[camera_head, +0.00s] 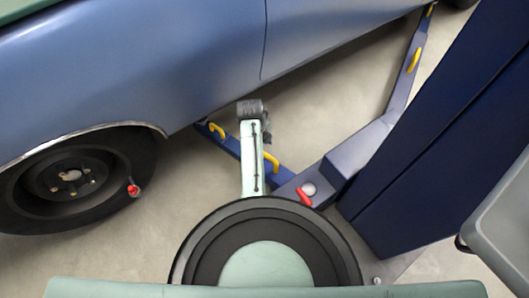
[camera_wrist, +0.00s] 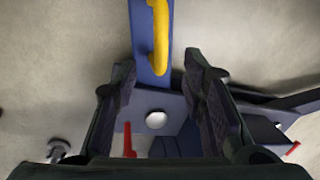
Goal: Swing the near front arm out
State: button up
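A blue lift arm (camera_head: 232,143) runs from the foot of the blue post to the left, under the car's sill. It carries yellow handles (camera_head: 271,161). A red lever (camera_head: 304,197) and a pale round knob (camera_head: 309,188) sit at its post end. In the wrist view, my gripper (camera_wrist: 160,70) is open, with a finger on each side of the blue arm. A yellow handle (camera_wrist: 161,38) lies ahead, its lower end between the fingertips, and I see no grip on it. In the head view my own arm hides the gripper's fingers.
A second blue arm (camera_head: 402,85) with yellow handles runs to the upper right. The blue car (camera_head: 150,60) with its black wheel (camera_head: 70,185) fills the left. The dark blue post (camera_head: 430,130) and a grey box (camera_head: 505,225) stand at right. Bare floor lies between the arms.

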jog(key=f, duration=0.3)
jog(key=w+f, duration=0.1)
jog(key=f, duration=0.2)
jog(key=d+f+b, duration=0.1)
jog(key=f, duration=0.2)
jog(key=shift+w+f, duration=0.35)
jog(key=shift+f, duration=0.05)
jog(key=shift+c, duration=0.4)
grip_shut()
